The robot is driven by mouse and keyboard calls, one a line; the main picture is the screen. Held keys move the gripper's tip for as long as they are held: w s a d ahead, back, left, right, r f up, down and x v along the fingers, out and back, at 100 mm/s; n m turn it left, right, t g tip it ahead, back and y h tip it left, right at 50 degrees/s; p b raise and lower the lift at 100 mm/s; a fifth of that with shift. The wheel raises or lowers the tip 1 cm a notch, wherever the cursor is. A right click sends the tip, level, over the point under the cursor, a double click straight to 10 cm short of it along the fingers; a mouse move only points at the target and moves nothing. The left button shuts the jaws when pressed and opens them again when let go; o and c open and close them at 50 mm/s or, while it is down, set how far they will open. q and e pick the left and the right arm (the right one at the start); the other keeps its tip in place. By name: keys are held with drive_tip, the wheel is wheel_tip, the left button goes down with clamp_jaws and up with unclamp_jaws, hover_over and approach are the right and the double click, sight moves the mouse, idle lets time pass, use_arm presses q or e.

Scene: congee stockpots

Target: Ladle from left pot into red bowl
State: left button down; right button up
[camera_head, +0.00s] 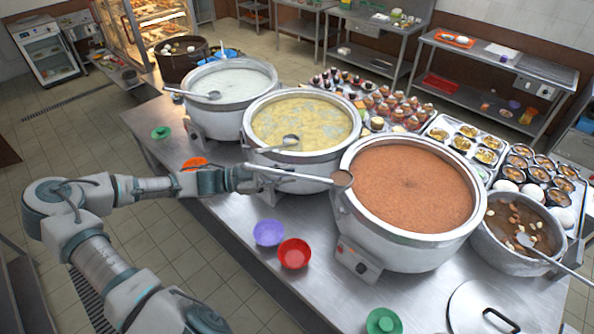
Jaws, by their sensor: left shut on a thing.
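The left pot (228,82) holds white congee, with its own ladle (192,94) resting in it. The middle pot (302,124) holds yellow congee and a ladle (290,141). The right pot (410,187) holds brown congee. My left gripper (244,178) is beside the middle pot, shut on the handle of another ladle (300,176). That ladle's cup is at the left rim of the right pot; I cannot tell whether it touches. The red bowl (294,254) stands on the counter before the pots and looks empty. My right gripper is not in view.
A purple bowl (268,233) is next to the red bowl. An orange bowl (195,164) and green bowls (161,132) (384,321) stand on the counter. A smaller pot (515,230) and a lid (484,308) are at the right. Topping trays (464,142) stand behind the pots.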

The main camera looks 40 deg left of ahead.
use_arm(q)
drive_tip(key=s+a+m+g+h, duration=0.2)
drive_tip(key=s+a, duration=0.6)
drive_tip(key=s, duration=0.5)
wheel_tip(320, 180, down, 32)
drive_tip(key=b, duration=0.7)
drive_tip(key=shift+w+b, duration=0.25)
drive_tip(key=shift+b, duration=0.05)
idle(0.9)
drive_tip(key=shift+f+b, duration=0.55)
drive_tip(key=shift+f, duration=0.2)
